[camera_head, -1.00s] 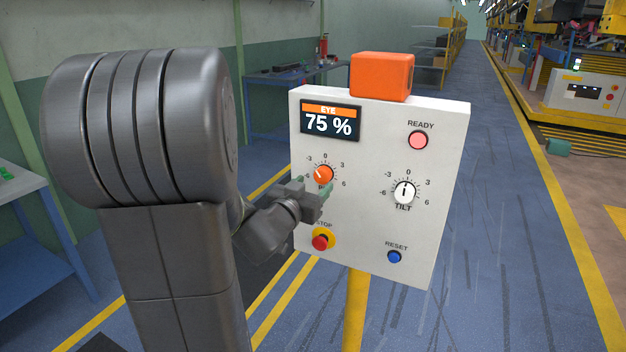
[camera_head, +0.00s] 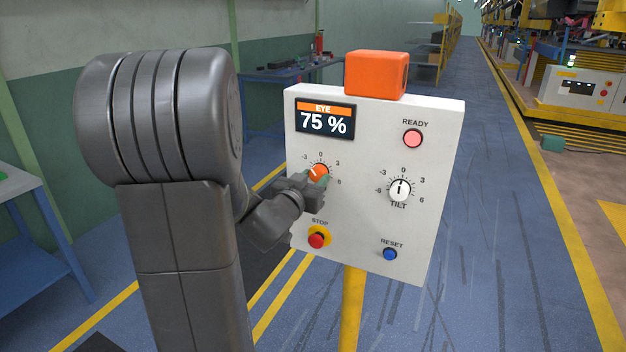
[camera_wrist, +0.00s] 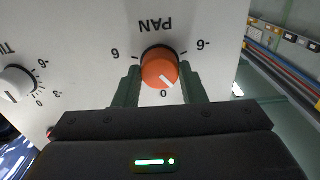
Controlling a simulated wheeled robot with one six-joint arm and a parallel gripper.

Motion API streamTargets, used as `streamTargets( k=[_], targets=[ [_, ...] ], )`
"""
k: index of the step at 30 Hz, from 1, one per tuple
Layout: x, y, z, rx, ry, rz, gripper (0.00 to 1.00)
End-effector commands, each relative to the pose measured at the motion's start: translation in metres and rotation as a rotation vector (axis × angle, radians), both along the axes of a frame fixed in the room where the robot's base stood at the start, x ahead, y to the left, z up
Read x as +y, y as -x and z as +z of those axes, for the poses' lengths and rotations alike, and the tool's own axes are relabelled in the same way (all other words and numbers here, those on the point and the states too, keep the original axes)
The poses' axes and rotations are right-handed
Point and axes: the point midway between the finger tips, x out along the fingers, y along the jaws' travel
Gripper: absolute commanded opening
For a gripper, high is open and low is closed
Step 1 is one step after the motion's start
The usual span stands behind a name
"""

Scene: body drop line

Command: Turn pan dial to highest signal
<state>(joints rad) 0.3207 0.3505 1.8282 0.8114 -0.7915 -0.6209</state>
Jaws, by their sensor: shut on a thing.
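The orange pan dial (camera_head: 319,171) is on the white panel (camera_head: 350,225), below the EYE display (camera_head: 324,122), which reads 75 %. The dial's white line points between 0 and -6, nearer 0. The PAN label shows above the dial in that view.
The white tilt dial (camera_head: 400,190) is right of the pan dial, its line near 0. The red stop button (camera_head: 317,240) sits below, with the blue reset button (camera_head: 390,254) and pink ready lamp (camera_head: 413,138) to the right. An orange box (camera_head: 376,73) tops the panel.

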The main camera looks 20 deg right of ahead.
Motion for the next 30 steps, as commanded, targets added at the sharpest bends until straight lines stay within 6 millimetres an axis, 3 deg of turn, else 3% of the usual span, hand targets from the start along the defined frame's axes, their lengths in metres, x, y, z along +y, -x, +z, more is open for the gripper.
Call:
streamTargets(
  k=[10, 20, 21, 24, 30],
  targets=[
    [-0.0001, 0.0003, 0.0011, 0.213, 0.178, -0.001, 0.14],
    [-0.0003, 0.0003, -0.0005, 0.232, 0.198, -0.001, 0.14],
    [-0.0003, 0.0003, -0.0006, 0.232, 0.198, -0.001, 0.39],
    [-0.0003, 0.0003, -0.0005, 0.232, 0.198, -0.001, 0.59],
    [-0.0003, 0.0003, -0.0004, 0.232, 0.197, -0.001, 0.59]
  ],
)
